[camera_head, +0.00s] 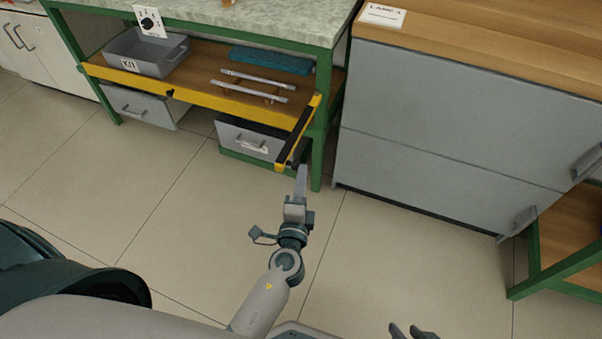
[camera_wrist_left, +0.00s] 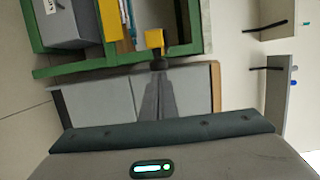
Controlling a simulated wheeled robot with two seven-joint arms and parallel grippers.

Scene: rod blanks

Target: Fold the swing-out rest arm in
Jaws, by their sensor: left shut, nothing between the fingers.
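The swing-out rest arm (camera_head: 300,130) is a yellow bar with a black pad. It stands out from the right end of the bench's yellow front rail (camera_head: 205,97), angled toward me. Its yellow end also shows in the left wrist view (camera_wrist_left: 154,39), just beyond my fingers. My left gripper (camera_head: 301,168) is shut and empty, right beside the rest arm's outer end; I cannot tell whether they touch. The shut fingers show in the left wrist view (camera_wrist_left: 159,75). My right gripper (camera_head: 412,331) shows only its fingertips at the bottom edge, spread apart and empty.
On the shelf behind the rail are a grey kit bin (camera_head: 146,55), two rods (camera_head: 258,80) on supports and a teal mat (camera_head: 271,60). Drawers (camera_head: 250,139) sit below. A grey cabinet (camera_head: 445,110) stands to the right. The floor in front is clear.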

